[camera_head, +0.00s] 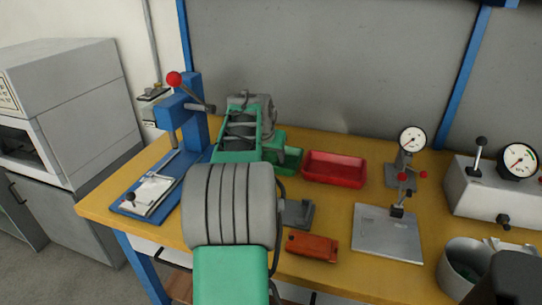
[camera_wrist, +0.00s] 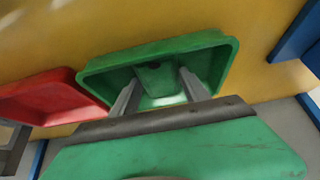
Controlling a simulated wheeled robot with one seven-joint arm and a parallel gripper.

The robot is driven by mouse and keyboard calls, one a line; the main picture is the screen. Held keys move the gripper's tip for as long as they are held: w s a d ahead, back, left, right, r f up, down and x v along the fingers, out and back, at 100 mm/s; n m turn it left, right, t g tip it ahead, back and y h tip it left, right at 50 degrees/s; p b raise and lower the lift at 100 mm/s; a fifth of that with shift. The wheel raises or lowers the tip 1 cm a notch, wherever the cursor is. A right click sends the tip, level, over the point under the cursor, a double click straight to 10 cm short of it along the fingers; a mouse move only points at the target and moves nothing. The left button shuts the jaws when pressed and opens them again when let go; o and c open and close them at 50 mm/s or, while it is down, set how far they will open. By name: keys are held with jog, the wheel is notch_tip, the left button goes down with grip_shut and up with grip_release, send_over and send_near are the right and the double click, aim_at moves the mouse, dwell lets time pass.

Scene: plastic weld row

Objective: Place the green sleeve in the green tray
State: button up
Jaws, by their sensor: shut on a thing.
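The green tray (camera_wrist: 222,50) is in the middle of the wrist view, with a red tray beside it. In the head view the green tray (camera_head: 293,158) shows only in part, behind my arm. My gripper (camera_wrist: 160,80) points into the green tray in the wrist view, its two grey fingers apart around a green piece (camera_wrist: 160,82), which I take to be the green sleeve. The piece blends with the tray, so its outline and whether it touches the floor are unclear. My arm hides the gripper and the sleeve in the head view.
A red tray (camera_head: 335,168) stands right of the green tray. A blue press (camera_head: 190,120) stands at left. An orange-red block (camera_head: 312,246), a dial gauge stand (camera_head: 388,232) and a grey pot (camera_head: 470,265) are at front right. Bare yellow tabletop (camera_head: 340,205) lies before the red tray.

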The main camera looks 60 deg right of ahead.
jog(key=o, duration=1.4)
jog(key=shift+f, duration=0.1)
jog(key=shift+r, duration=0.2)
jog(key=p+v, duration=0.2)
jog(key=v, duration=1)
